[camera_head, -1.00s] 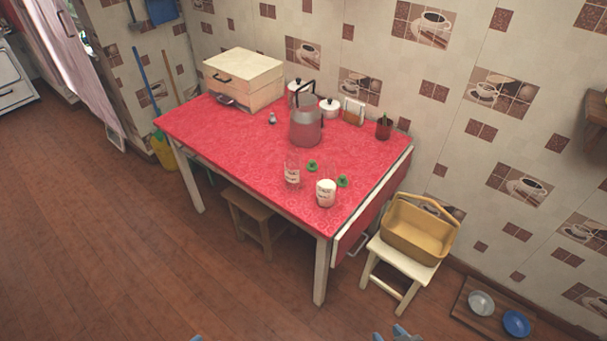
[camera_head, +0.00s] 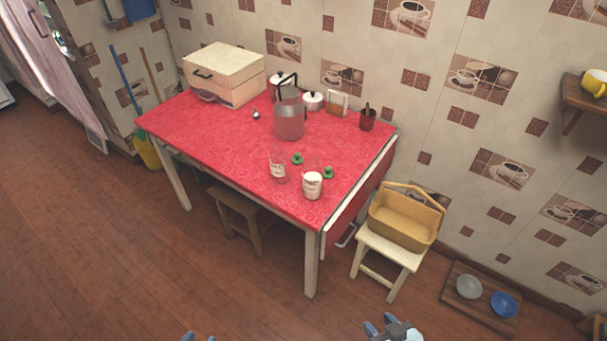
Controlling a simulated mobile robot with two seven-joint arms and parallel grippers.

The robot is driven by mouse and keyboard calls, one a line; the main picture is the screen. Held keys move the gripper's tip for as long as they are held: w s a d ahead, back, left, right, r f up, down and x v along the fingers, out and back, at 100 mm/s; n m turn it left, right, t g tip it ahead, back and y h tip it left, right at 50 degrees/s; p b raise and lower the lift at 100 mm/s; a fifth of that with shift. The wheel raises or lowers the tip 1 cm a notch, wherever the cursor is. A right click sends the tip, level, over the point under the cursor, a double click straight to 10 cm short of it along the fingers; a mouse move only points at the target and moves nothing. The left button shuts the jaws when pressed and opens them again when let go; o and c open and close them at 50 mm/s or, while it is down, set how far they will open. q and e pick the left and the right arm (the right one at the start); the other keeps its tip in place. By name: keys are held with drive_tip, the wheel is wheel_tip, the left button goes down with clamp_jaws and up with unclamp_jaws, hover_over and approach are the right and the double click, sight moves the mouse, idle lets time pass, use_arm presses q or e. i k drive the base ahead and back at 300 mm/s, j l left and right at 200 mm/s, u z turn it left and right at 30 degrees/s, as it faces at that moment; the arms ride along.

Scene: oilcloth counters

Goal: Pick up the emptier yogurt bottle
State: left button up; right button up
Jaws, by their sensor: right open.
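Two clear yogurt bottles stand upright near the front right of the red table (camera_head: 225,140). The left bottle (camera_head: 278,169) is mostly clear, with white only low down. The right bottle (camera_head: 313,186) is nearer the front edge and shows white much higher up. Two green caps, one (camera_head: 297,159) and another (camera_head: 328,172), lie beside them. My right gripper (camera_head: 390,325) is open and empty at the bottom edge, well short of the table. Only the tips of my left gripper (camera_head: 199,337) show at the bottom edge, set apart with nothing visible between them.
A glass jug (camera_head: 289,122) stands behind the bottles, with a white pot (camera_head: 313,101), napkin holder (camera_head: 337,103) and red cup (camera_head: 367,120) further back. A yellow basket (camera_head: 402,222) sits on a stool (camera_head: 390,250) at right. The floor before the table is open.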

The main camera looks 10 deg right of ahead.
sight(279, 156)
drive_tip(key=i+j+z, duration=0.3)
drive_tip(key=i+j, duration=0.2)
drive_tip(key=j, duration=0.25)
drive_tip(key=i+j+z, duration=0.15)
drive_tip(key=j, duration=0.25)
drive_tip(key=i+j+z, duration=0.15)
drive_tip(key=i+j, duration=0.15)
drive_tip(key=j, duration=0.1)
